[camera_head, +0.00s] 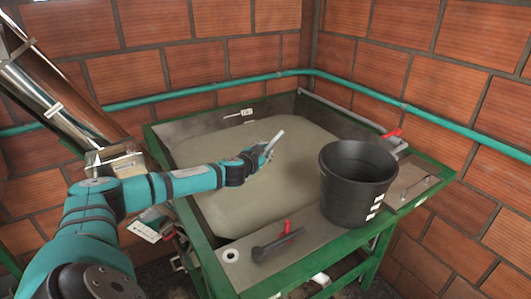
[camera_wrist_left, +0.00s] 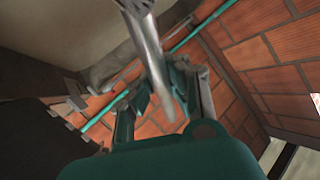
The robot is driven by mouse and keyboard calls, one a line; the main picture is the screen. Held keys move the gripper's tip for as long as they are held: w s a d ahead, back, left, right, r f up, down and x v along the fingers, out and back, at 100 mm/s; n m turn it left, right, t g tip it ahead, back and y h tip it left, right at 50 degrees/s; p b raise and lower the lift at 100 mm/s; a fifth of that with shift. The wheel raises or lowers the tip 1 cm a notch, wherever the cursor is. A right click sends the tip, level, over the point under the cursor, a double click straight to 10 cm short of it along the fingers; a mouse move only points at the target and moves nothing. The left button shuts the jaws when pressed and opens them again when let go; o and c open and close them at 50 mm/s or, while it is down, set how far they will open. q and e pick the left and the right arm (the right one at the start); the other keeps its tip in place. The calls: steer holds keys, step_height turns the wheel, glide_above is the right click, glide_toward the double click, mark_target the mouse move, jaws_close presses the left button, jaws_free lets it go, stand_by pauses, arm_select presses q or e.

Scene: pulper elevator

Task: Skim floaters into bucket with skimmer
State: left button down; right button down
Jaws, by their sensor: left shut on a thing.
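My left gripper (camera_head: 264,154) is over the middle of the tank and is shut on a pale grey metal handle (camera_head: 275,139), which I take for the skimmer. The handle tilts up to the right; its head is not discernible. In the left wrist view the handle (camera_wrist_left: 146,35) runs down between the fingers of the gripper (camera_wrist_left: 163,105). The tank (camera_head: 160,128) has a green frame and holds murky grey-brown liquid (camera_head: 225,195). I cannot make out separate floaters. The black bucket (camera_head: 352,195) stands upright on the tank's right front ledge, apart from the gripper. My right gripper is out of view.
A black scoop-like tool (camera_head: 272,244) lies on the front ledge near a red valve handle (camera_head: 287,228). Another red handle (camera_head: 392,133) is behind the bucket. A shiny metal chute (camera_head: 40,80) slopes at the left. Brick walls with a teal pipe (camera_head: 200,90) close the back.

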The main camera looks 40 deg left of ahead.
arm_select(q)
steer(key=shift+r+p, duration=0.4)
steer(key=shift+r, duration=0.45)
steer(key=shift+r+b, duration=0.15)
steer(key=shift+b, duration=0.15)
steer(key=shift+r, duration=3.05)
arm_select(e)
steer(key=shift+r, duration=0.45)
arm_select(q)
steer(key=shift+f, duration=0.1)
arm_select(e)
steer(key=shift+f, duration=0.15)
